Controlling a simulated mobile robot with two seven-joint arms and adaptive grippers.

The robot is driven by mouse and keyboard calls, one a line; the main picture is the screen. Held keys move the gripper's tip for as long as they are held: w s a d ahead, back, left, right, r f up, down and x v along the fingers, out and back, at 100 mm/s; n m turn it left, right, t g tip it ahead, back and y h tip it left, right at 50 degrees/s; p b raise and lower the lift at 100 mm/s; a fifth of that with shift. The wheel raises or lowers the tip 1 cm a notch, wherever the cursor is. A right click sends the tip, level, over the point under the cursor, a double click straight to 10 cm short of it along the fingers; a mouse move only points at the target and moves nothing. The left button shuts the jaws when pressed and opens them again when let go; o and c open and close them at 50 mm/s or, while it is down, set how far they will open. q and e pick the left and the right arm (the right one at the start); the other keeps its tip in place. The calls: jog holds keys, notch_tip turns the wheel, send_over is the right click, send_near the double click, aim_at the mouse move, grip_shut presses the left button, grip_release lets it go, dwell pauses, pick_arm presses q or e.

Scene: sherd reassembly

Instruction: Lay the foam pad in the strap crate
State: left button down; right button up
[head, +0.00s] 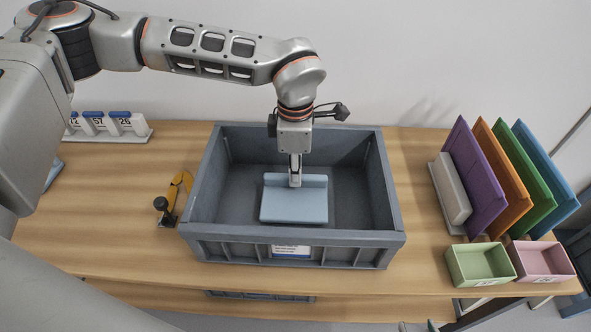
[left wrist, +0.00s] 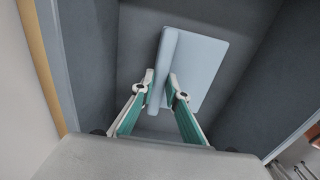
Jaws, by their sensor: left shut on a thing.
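The foam pad (head: 294,205) is a light blue slab with a raised rib along one edge. It is inside the walls of the grey strap crate (head: 290,240), near its middle. My left gripper (head: 295,183) points down into the crate and is shut on the pad's rib. In the left wrist view the two fingertips (left wrist: 162,88) stand on either side of the rib of the pad (left wrist: 204,68). The pad looks about level; I cannot tell whether it touches the crate floor. My right gripper is not in view.
A yellow-handled tool (head: 178,192) lies left of the crate. A white rack with blue-topped pieces (head: 108,125) stands at the back left. Coloured panels (head: 510,180) stand in a holder at the right, behind green (head: 481,266) and pink (head: 543,262) bins.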

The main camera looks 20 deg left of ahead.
pick_arm(q)
jog(key=shift+f, duration=0.6)
jog(key=c, duration=1.9)
grip_release()
